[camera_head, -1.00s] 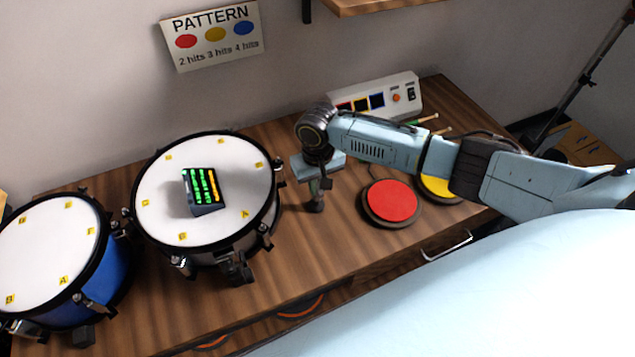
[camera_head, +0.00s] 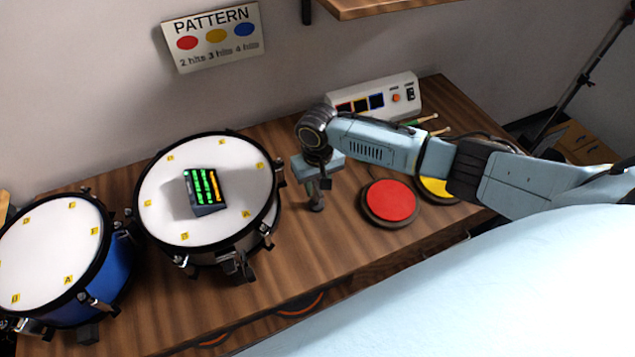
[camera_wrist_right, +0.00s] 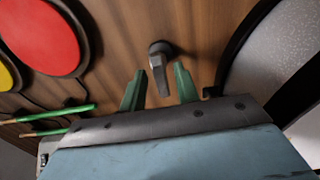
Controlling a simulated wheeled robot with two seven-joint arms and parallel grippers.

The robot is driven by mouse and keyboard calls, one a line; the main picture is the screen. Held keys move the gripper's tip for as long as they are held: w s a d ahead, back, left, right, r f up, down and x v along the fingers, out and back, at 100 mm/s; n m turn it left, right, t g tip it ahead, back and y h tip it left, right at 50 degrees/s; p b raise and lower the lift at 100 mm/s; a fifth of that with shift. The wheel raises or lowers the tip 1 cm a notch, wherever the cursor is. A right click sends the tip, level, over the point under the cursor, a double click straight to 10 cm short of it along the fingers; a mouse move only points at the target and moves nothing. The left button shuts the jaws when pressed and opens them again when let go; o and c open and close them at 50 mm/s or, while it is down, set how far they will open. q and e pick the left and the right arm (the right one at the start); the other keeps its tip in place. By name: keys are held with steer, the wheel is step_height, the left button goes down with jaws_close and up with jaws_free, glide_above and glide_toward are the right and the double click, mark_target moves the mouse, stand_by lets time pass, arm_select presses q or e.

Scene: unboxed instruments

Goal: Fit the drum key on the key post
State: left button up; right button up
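My right gripper (camera_head: 319,190) points down over the table, just right of the white-topped drum. In the right wrist view its two green fingertips (camera_wrist_right: 158,88) stand apart, one on each side of a short grey piece (camera_wrist_right: 162,78) with a round end at the wood. A narrow gap shows on each side of that piece. I cannot tell whether it is the drum key, the key post or both together. In the head view the gripper hides most of it, with a grey foot (camera_head: 316,206) showing below. My left gripper is not in view.
The white-topped drum (camera_head: 160,220) carries a small lit display (camera_head: 204,191). A blue drum (camera_head: 110,277) stands at far left. A red pad (camera_head: 390,201) and a yellow pad (camera_head: 436,187) lie to the right. A white control box (camera_head: 402,85) and green-tipped sticks (camera_wrist_right: 62,109) are behind.

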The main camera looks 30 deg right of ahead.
steer(key=shift+o, duration=0.5)
steer(key=shift+r, duration=0.1)
step_height(320, 180, up, 13)
steer(key=p, duration=0.2)
stand_by(0.5)
